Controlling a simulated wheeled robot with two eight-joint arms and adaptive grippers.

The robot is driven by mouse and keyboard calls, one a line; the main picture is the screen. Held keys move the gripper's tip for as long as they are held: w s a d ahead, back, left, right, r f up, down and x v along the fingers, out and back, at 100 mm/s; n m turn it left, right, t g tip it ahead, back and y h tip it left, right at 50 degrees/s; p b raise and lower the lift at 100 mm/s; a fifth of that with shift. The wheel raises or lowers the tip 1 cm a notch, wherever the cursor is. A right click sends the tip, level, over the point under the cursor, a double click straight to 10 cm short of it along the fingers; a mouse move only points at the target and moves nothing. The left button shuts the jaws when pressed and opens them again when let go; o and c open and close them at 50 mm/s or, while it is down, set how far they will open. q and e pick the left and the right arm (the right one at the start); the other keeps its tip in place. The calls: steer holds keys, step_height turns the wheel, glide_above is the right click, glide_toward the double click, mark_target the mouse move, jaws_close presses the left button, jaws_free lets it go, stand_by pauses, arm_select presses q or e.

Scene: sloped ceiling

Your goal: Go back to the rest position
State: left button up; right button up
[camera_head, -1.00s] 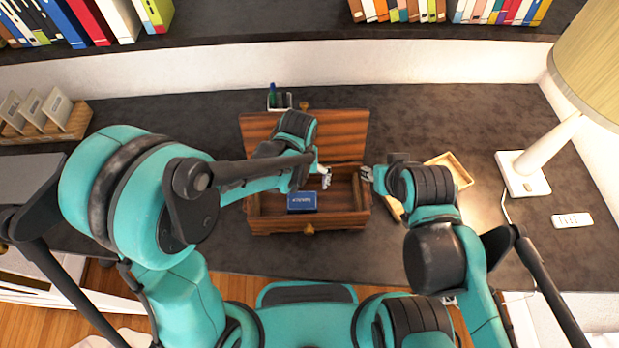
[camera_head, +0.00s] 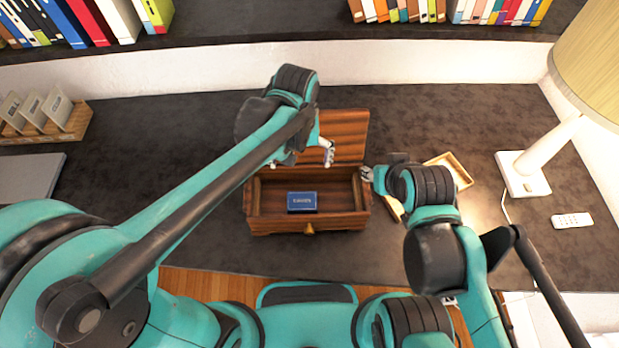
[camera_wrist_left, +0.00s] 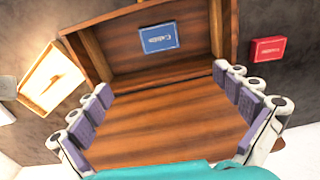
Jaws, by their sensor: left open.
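A wooden chest (camera_head: 262,223) stands on the dark desk with its lid (camera_head: 345,125) tilted back open. A blue box (camera_head: 302,202) lies inside; it also shows in the left wrist view (camera_wrist_left: 159,38). My left gripper (camera_head: 311,156) is open and empty in front of the lid, above the chest's rear. In the left wrist view its spread fingers (camera_wrist_left: 170,108) have nothing between them. My right gripper (camera_head: 367,174) is at the chest's right edge; its jaws are too small to judge, and I cannot tell if it touches.
A red box (camera_wrist_left: 267,50) lies beside the chest in the left wrist view; my left arm hides it in the head view. A shallow wooden tray (camera_head: 460,170) is right of the chest. A lamp (camera_head: 523,178) and remote (camera_head: 572,220) stand further right. A letter holder (camera_head: 70,128) is far left.

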arm_select(q)
steer(key=shift+r, duration=0.25)
steer(key=shift+a, duration=0.1)
steer(key=s+a+f+t+b, duration=0.2)
steer(key=s+a+t+b, duration=0.1)
steer(key=a, duration=0.5)
steer(key=s+a+f+t+b, duration=0.2)
steer(key=s+a+t+b, duration=0.1)
steer(key=a, duration=0.6)
steer(key=shift+a+t+b, duration=0.3)
steer(key=shift+t+b, duration=0.25)
steer(key=shift+t, duration=0.05)
steer(key=shift+w, duration=0.1)
